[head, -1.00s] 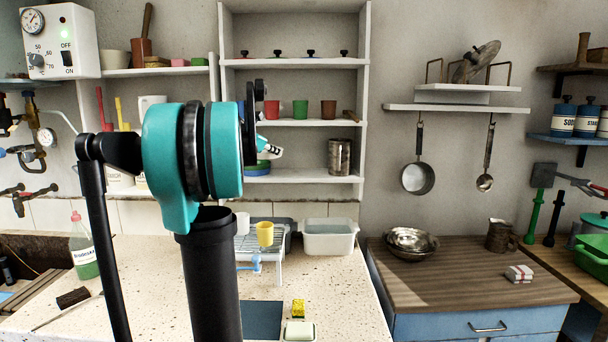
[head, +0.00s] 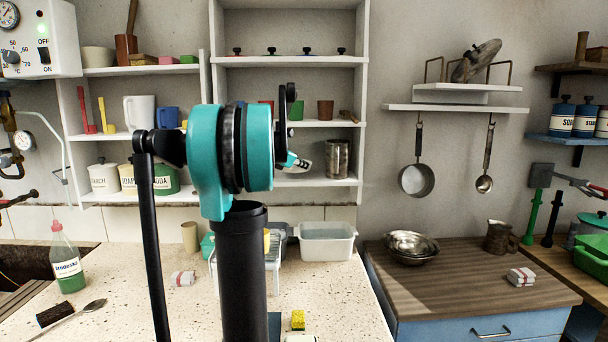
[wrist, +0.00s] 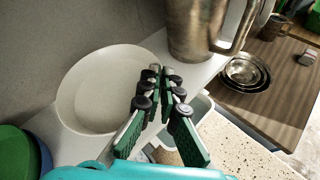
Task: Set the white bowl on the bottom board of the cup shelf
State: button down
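In the wrist view the white bowl (wrist: 98,92) is seen from above, upright and empty, at or just over the white bottom board (wrist: 205,72) of the cup shelf. I cannot tell whether its base touches the board. My gripper (wrist: 161,74) has its fingers nearly together at the bowl's right rim, one inside and one outside, and looks shut on it. In the head view my gripper (head: 295,162) is low in the cup shelf, just above the bottom board (head: 325,182).
A metal jug (head: 338,158) stands close to the right of the bowl; it also shows in the wrist view (wrist: 205,28). A green bowl (wrist: 15,150) and a blue one lie close on the left. Cups stand on the board above (head: 325,122).

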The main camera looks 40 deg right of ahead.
aim_at(304, 181)
jog(key=shift+f, duration=1.55)
jog(key=c, duration=1.7)
grip_release()
jog(key=v, duration=1.2)
jog(key=shift+a, duration=0.1)
